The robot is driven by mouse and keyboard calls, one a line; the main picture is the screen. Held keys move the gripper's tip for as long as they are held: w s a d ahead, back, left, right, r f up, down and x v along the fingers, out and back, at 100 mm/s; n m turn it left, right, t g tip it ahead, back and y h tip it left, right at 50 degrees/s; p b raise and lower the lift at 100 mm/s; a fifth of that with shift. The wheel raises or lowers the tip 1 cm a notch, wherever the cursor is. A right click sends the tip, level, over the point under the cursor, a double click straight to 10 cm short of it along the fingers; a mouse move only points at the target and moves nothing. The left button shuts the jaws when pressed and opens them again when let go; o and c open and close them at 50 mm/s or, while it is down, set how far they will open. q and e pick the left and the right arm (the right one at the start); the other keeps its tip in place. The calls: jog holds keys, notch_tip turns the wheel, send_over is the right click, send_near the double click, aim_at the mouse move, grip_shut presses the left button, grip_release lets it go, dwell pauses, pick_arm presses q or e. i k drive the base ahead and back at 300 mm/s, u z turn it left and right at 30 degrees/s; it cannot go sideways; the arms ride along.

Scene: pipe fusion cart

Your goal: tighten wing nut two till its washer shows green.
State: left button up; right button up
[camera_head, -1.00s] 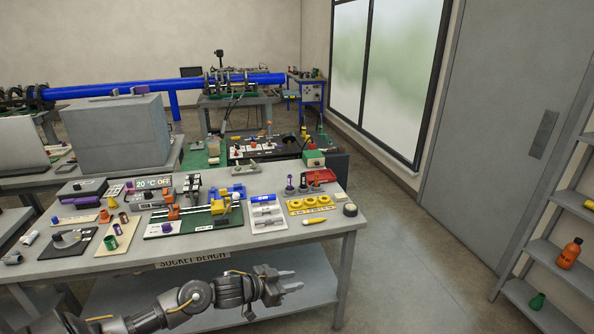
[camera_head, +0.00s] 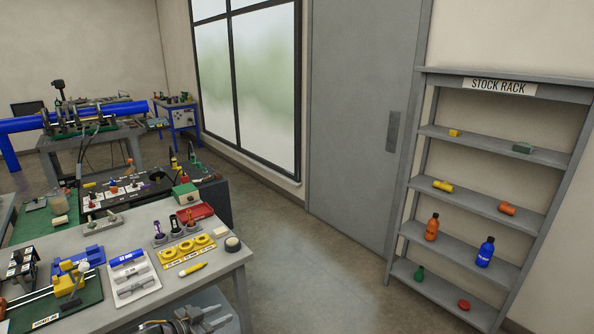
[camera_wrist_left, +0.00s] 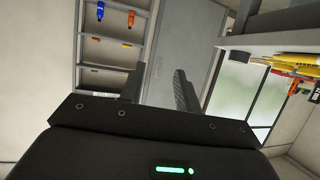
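No wing nut or washer can be made out in either view. My left gripper (camera_head: 207,323) shows at the bottom of the head view, low in front of the socket bench (camera_head: 232,262) and below its top. In the left wrist view its two fingers (camera_wrist_left: 158,92) stand apart with nothing between them, so it is open and empty. The underside and edge of a bench show at the upper right of that view. My right gripper is in neither view.
A stock rack (camera_head: 440,205) with bottles stands right. A dark cart (camera_head: 150,190) with small parts stands behind the bench. The floor between bench and rack is clear.

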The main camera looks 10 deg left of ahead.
aim_at(113, 215)
jog(key=u, duration=0.1)
jog(key=i, duration=2.8)
jog(key=u, duration=1.05)
jog(key=i, duration=1.65)
jog(key=u, duration=1.6)
jog(key=i, duration=0.75)
jog(key=u, duration=0.4)
